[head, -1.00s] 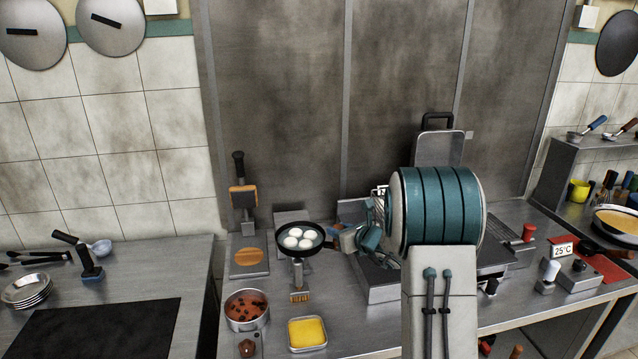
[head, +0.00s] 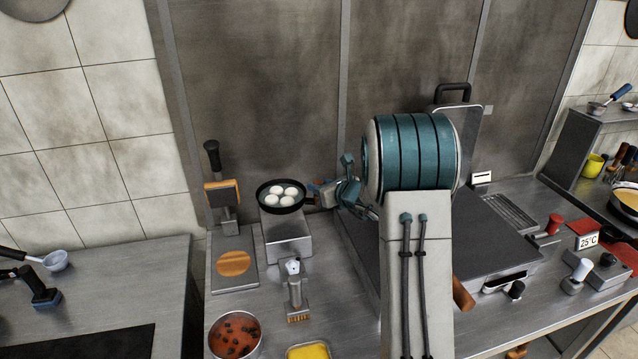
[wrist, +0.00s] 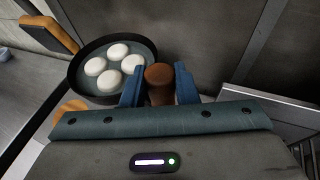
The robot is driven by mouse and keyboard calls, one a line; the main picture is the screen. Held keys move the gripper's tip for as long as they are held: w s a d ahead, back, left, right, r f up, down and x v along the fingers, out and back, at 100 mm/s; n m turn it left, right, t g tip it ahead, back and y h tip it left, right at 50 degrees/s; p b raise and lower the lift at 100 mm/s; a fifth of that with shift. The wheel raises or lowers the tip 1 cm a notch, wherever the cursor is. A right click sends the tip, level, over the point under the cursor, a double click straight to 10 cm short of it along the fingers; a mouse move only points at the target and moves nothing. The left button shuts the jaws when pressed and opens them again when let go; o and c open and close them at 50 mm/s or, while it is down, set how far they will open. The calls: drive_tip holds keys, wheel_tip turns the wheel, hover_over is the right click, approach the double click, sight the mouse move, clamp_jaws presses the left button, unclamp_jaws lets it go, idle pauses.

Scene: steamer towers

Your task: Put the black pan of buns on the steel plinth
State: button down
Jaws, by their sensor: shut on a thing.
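The black pan (head: 280,209) holds several white buns (head: 282,195) and looks level in the head view. In that view it appears at the top of the steel plinth (head: 288,244); whether it touches the plinth cannot be told. My gripper (head: 322,194) is to the right of the pan, shut on its brown handle. In the wrist view my gripper (wrist: 160,88) has its two blue fingers on either side of the handle (wrist: 159,84), with the pan (wrist: 85,88) ahead and to the left. The plinth is not clearly seen in the wrist view.
A press with an orange block (head: 222,193) stands left of the plinth. In front are a scraper or brush (head: 295,290), a pot of red sauce (head: 234,338) and a yellow tray (head: 308,351). A large dark griddle (head: 470,240) lies right, behind my arm.

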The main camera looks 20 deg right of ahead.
drive_tip(key=shift+s+b, duration=0.15)
drive_tip(key=shift+b, duration=0.35)
drive_tip(key=shift+f+b, duration=0.4)
wheel_tip(320, 180, down, 5)
drive_tip(key=b, duration=0.6)
drive_tip(key=shift+f+b, duration=0.5)
drive_tip(key=c, duration=1.4)
unclamp_jaws()
drive_tip(key=shift+o, duration=0.2)
drive_tip(key=shift+d+f, duration=0.1)
drive_tip(key=shift+d, duration=0.05)
drive_tip(key=shift+s+d, duration=0.1)
drive_tip(key=shift+s+r+b, duration=0.2)
drive_tip(key=shift+s+b, duration=0.1)
drive_tip(key=shift+s, duration=0.05)
